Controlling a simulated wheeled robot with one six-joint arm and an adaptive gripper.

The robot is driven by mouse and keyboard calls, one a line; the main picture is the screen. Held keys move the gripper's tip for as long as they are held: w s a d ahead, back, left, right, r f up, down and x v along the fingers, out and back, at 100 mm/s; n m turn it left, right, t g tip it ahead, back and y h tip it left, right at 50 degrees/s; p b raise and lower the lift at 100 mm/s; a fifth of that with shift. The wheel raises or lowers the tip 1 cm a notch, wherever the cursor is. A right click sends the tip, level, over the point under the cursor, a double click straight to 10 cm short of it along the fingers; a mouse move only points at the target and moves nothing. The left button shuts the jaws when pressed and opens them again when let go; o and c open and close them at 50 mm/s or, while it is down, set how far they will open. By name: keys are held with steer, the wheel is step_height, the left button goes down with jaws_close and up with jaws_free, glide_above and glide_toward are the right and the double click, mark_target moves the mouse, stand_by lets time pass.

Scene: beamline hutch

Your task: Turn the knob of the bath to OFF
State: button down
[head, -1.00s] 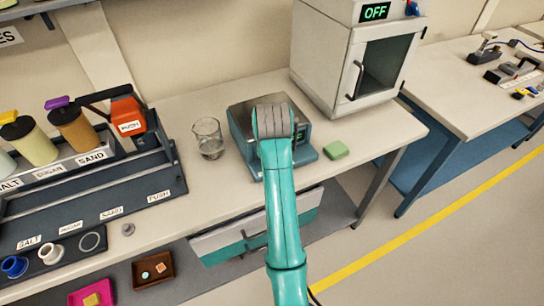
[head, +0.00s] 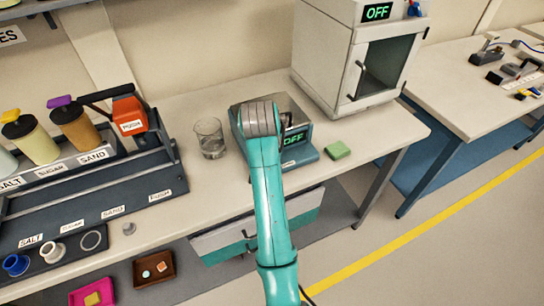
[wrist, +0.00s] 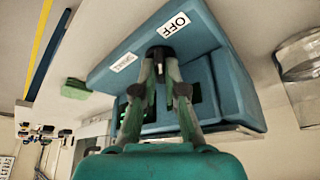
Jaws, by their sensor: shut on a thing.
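The bath (head: 307,154) is a blue-grey box on the bench, and its green display (head: 293,139) reads OFF. In the wrist view the bath (wrist: 105,77) shows upside down, with its dark knob (wrist: 160,51) on the front ledge. A white OFF label (wrist: 176,22) lies beside the knob; a second label (wrist: 124,63) is too small to read surely. My gripper (wrist: 161,60) is shut on the knob, one finger on each side. The fingertips cover part of the knob, so its pointer is not clear. In the head view my arm hides the knob.
A glass beaker (head: 210,138) stands just left of the bath, and a green block (head: 337,150) lies to its right. A white oven-like cabinet (head: 340,70) with its own OFF display stands behind right. The dispenser rack (head: 90,190) is at left.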

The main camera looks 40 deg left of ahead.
steer(key=c, duration=1.5)
jaws_free()
steer(key=v, duration=0.7)
steer(key=shift+s+r, duration=0.1)
steer(key=shift+r, duration=0.05)
